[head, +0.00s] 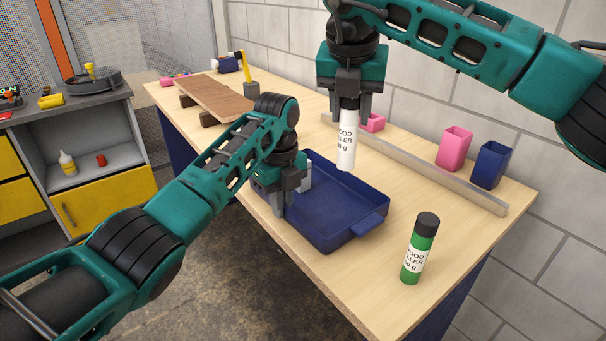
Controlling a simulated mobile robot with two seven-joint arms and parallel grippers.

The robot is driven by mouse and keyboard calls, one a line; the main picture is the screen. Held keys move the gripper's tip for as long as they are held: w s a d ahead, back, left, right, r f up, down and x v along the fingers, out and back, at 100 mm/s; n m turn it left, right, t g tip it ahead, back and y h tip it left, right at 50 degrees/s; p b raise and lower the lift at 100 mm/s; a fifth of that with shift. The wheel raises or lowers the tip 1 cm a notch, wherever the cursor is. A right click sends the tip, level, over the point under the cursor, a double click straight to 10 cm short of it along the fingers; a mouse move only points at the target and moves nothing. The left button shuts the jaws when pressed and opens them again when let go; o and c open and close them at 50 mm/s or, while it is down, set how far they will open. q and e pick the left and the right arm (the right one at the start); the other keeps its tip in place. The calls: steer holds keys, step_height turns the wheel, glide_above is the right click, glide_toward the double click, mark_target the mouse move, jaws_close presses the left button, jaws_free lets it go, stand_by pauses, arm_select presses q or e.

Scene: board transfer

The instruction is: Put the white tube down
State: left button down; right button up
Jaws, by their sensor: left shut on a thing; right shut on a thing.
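The white tube (346,150), with dark lettering, hangs upright from my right gripper (347,108), which is shut on its upper end. The tube is in front of the wall side of the blue tray (345,235) in the picture, seemingly held above the table. My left gripper (284,205) is shut on the near left rim of the blue tray. Its fingertips and part of the rim are partly hidden by the gripper body.
A green tube (419,248) with a black cap stands right of the tray. A metal rail (450,181) runs along the back, with a pink cup (454,148) and a dark blue cup (491,165) behind it. A brown board (214,97) lies on blocks at the far end.

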mark_target(353, 150)
steer(key=n, duration=0.1)
steer(key=f+n+y, duration=0.1)
steer(key=n, duration=0.2)
steer(key=shift+a+f+n+y, duration=0.1)
steer(key=shift+f+n+y, duration=0.2)
steer(key=shift+y, duration=0.1)
steer(key=n, duration=0.1)
steer(key=n+y, duration=0.1)
steer(key=n, duration=0.1)
steer(key=shift+a+f, duration=0.1)
steer(key=shift+f, duration=0.2)
steer(key=shift+f+n, duration=0.15)
steer(key=shift+n, duration=0.25)
step_height(353, 150, down, 10)
steer(key=shift+y, duration=0.3)
steer(key=o, duration=1.1)
steer(key=v, duration=1.2)
steer(key=shift+r, duration=0.2)
arm_select(q)
steer(key=c, duration=1.2)
jaws_free()
